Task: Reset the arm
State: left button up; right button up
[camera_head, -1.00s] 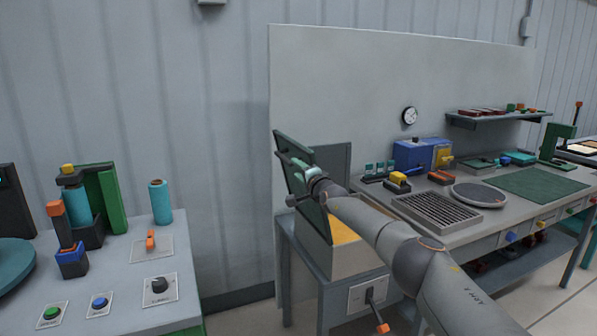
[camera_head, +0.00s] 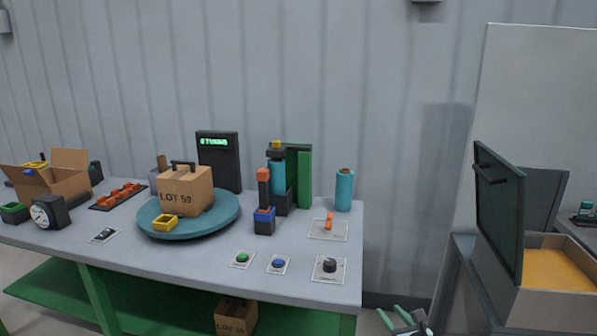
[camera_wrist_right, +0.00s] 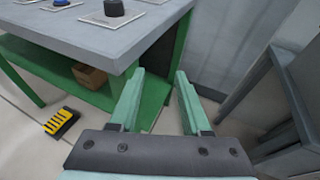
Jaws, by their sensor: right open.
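My right gripper (camera_head: 404,316) shows low at the bottom edge of the head view, in the gap between the green-framed table (camera_head: 95,240) and the grey box stand (camera_head: 462,270). In the right wrist view its two pale green fingers (camera_wrist_right: 160,85) are spread apart with nothing between them. They point toward the floor gap beside the table's green leg. Most of my right arm is outside the head view. My left gripper is not in view.
The table carries a teal turntable (camera_head: 228,218) with a carton (camera_head: 186,190), buttons and a black knob (camera_head: 329,265). The open-lidded box (camera_head: 550,300) stands right. A yellow-and-black block (camera_wrist_right: 61,122) lies on the floor. Floor between table and stand looks free.

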jog(key=s+a+f+m+g, duration=0.1)
jog(key=s+a+f+m, duration=0.45)
jog(key=s+m, duration=0.4)
jog(key=s+a+f+m+g, duration=0.2)
jog(key=s+a+f+m, duration=0.3)
jog(key=s+m, duration=0.4)
jog(key=s+d+f+m+g, duration=0.1)
jog(key=s+m, duration=0.8)
jog(key=s, duration=0.1)
jog(key=s+d+f+m+g, duration=0.1)
jog(key=s+d+m, duration=0.1)
jog(key=s+m, duration=0.6)
jog(key=s, duration=0.2)
jog(key=shift+s+d+f+m, duration=0.25)
jog(key=shift+s+f+m, duration=0.1)
